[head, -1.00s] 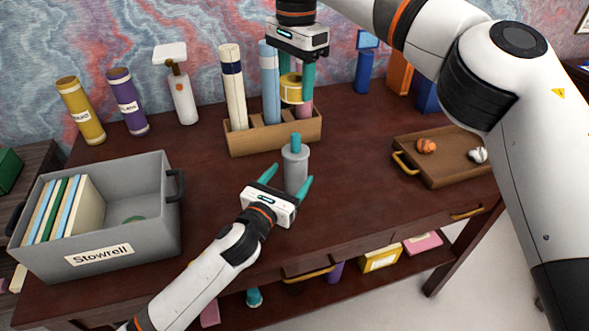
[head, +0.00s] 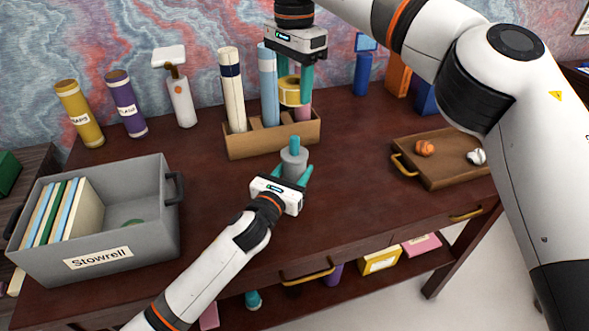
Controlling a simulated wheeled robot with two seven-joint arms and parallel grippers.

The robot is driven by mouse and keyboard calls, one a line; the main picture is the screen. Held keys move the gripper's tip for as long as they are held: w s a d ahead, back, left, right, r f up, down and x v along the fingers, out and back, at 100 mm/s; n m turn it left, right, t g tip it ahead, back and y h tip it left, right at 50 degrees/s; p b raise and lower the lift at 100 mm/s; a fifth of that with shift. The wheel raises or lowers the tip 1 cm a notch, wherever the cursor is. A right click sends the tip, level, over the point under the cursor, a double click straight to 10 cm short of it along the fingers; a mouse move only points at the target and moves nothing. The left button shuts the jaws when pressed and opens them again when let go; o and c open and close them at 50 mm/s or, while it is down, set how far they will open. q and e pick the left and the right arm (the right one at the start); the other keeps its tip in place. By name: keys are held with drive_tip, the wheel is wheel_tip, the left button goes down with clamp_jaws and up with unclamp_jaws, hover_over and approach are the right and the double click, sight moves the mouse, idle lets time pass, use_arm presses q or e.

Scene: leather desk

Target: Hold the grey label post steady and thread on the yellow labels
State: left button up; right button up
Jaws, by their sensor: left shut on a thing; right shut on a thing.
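The grey label post (head: 294,163), with a teal top, stands upright on the desk just in front of the wooden holder. My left gripper (head: 294,174) is shut on its grey body from the front, with one teal finger on each side. The post's lower part is hidden behind the gripper. A roll of yellow labels (head: 290,92) is held by my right gripper (head: 295,90), which points down behind the post, over the right part of the holder. The roll is apart from the post.
The wooden holder (head: 243,146) with tall rolls stands behind the post. A grey Stowrell bin (head: 150,240) is at left, a brown tray (head: 440,180) with crumpled balls at right. Yellow and purple tubes (head: 124,103) and a white scanner-like device (head: 181,100) stand at the back.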

hover_over(294, 137)
wheel_tip(294, 137, down, 6)
drive_tip(key=shift+r, duration=0.15)
idle(0.3)
drive_tip(key=shift+f, duration=3.1)
drive_tip(key=o, duration=1)
drive_tip(key=shift+o, duration=0.2)
wheel_tip(294, 137, up, 12)
